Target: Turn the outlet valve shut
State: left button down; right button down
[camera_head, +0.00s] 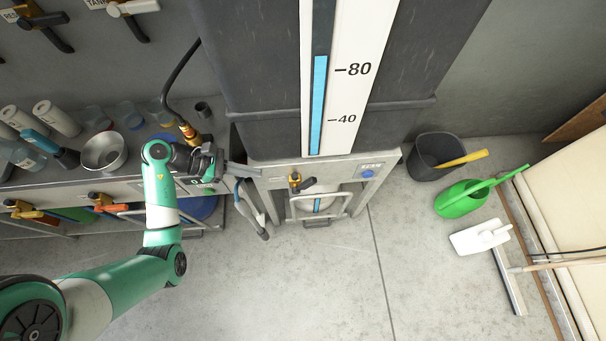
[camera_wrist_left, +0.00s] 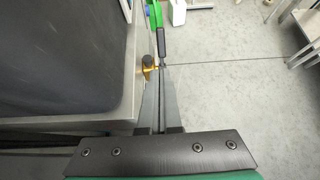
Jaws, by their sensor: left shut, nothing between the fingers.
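A small brass valve with a black handle (camera_head: 301,184) is on the front of the metal stand under the big dark tank. The handle points to the right in the head view. My left gripper (camera_head: 255,171) is shut and empty, just left of this valve, with a small gap to it. In the left wrist view the shut fingers (camera_wrist_left: 162,75) point past the stand's edge, and the yellow brass of the valve (camera_wrist_left: 148,63) shows close to their tips. The label by the valve is too small to read. My right gripper is not in view.
A metal guard frame (camera_head: 320,206) stands out below the valve. A grey hose nozzle (camera_head: 250,208) hangs under my gripper. A bench with a steel bowl (camera_head: 104,152) is at left. A black bucket (camera_head: 428,158) and green watering can (camera_head: 462,198) stand at right. The floor in front is clear.

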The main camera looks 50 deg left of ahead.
aim_at(307, 180)
pick_arm(q)
jog(key=b+x, duration=0.6)
jog(key=x, duration=0.7)
jog(key=shift+w+d, duration=0.1)
jog(key=shift+w, duration=0.05)
jog(key=shift+w+d+f, duration=0.2)
jog(key=shift+w+d, duration=0.05)
jog(key=shift+w, duration=0.1)
jog(key=shift+w+d+r+p, duration=0.1)
jog(key=shift+w+d+p, duration=0.2)
jog(key=shift+p, duration=0.15)
jog(key=shift+w+d+p, duration=0.2)
jog(key=shift+w+p, duration=0.1)
jog(key=shift+p, duration=0.05)
jog(key=shift+w+d+f+p, duration=0.3)
jog(key=shift+w+d+p, duration=0.25)
jog(key=shift+w+p, duration=0.15)
jog(key=shift+x, duration=0.95)
jog(key=shift+w+d+f, duration=0.2)
jog(key=shift+w+f, duration=0.1)
jog(key=shift+f, duration=0.15)
jog(key=shift+w+d+f, duration=0.15)
jog(key=shift+w+f, duration=0.1)
jog(key=shift+f, duration=0.25)
jog(key=shift+w, duration=0.1)
